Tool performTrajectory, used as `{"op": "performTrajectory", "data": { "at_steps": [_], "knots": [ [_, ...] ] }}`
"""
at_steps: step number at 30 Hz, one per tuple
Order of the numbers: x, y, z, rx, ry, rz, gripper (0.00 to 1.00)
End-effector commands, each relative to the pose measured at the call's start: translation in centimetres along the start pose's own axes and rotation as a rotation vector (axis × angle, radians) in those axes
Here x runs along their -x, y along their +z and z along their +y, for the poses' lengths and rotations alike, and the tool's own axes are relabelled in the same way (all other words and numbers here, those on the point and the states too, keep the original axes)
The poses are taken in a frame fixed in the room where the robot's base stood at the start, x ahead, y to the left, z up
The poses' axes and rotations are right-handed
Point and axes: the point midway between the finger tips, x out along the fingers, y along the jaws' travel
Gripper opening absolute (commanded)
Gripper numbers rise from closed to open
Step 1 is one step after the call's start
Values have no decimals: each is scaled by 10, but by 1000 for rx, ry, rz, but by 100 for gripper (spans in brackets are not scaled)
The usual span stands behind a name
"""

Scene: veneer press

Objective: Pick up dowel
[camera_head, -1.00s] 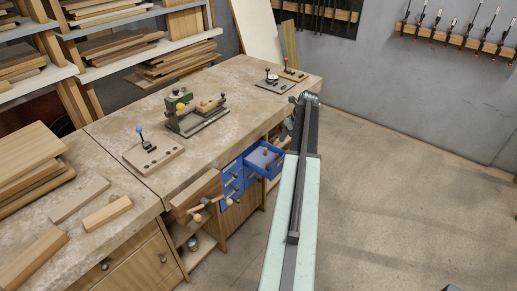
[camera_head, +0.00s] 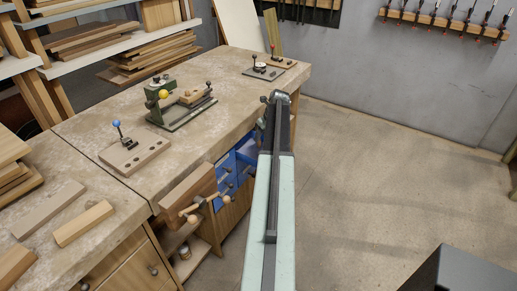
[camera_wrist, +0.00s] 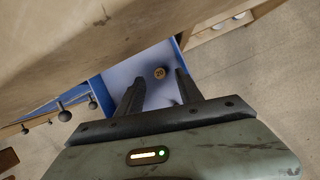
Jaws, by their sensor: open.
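In the head view the blue drawer (camera_head: 247,150) is partly behind my arm, and the dowel and my fingers are hidden there.
The workbench (camera_head: 110,95) overhangs the drawer; its edge (camera_wrist: 100,35) fills the upper left of the wrist view. A wooden vise (camera_head: 188,192) juts out left of the drawers. Clear floor (camera_head: 350,170) lies to the right. A dark box (camera_head: 450,272) stands at the lower right.

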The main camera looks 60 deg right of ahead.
Motion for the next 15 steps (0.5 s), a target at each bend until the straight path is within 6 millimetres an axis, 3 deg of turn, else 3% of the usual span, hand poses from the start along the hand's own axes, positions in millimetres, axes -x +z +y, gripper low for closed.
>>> {"op": "performTrajectory", "data": {
  "at_steps": [4, 11, 15],
  "knots": [
    [-8, -3, -3, -4, -2, 0, 43],
    [-49, -3, -2, -5, -2, 0, 43],
    [-51, -1, -2, -6, -3, 0, 43]
  ]
}}
